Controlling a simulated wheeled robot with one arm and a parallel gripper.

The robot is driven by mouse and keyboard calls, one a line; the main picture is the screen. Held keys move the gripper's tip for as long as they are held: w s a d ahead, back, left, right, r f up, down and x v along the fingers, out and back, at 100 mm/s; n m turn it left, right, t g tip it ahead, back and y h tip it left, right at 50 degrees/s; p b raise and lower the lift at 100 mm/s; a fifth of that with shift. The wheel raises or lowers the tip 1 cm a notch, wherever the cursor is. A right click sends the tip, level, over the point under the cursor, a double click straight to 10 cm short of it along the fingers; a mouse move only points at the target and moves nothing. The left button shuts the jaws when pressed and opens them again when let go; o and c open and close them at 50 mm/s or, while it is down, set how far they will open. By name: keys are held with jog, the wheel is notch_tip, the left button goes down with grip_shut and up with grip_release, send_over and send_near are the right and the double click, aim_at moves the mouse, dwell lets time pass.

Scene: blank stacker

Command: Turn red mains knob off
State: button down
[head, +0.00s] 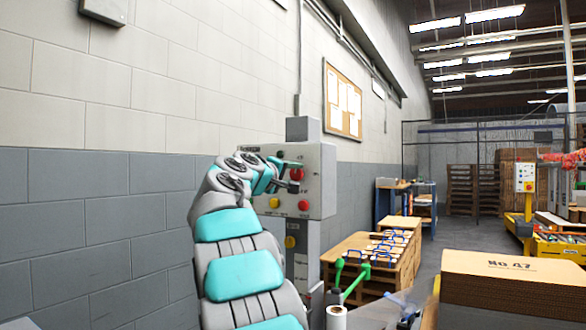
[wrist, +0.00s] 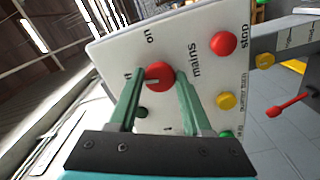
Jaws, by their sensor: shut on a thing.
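The red mains knob (wrist: 160,73) is on a pale control panel (wrist: 112,48) in the wrist view, beside the printed word "mains". A pale mark on the knob points to the left in that view. My gripper (wrist: 160,86) has one green finger on each side of the knob and is shut on it. The fingers hide parts of the knob's sides. In the head view, the panel (head: 326,176) is on a grey post by the wall, and my gripper (head: 286,178) reaches it from the left, at the red knob (head: 297,174).
A red stop button (wrist: 223,43) and a yellow button (wrist: 226,101) are close to the right finger. A red lever (wrist: 288,107) is farther right.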

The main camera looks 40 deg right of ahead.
jog(key=shift+n+p, duration=0.85)
jog(key=shift+n, duration=0.35)
jog(key=shift+c, duration=1.7)
grip_release()
jog(key=shift+a, duration=0.15)
jog(key=b+v, duration=0.1)
jog(key=v, duration=0.6)
jog(key=shift+a, duration=0.25)
jog(key=shift+s, duration=0.1)
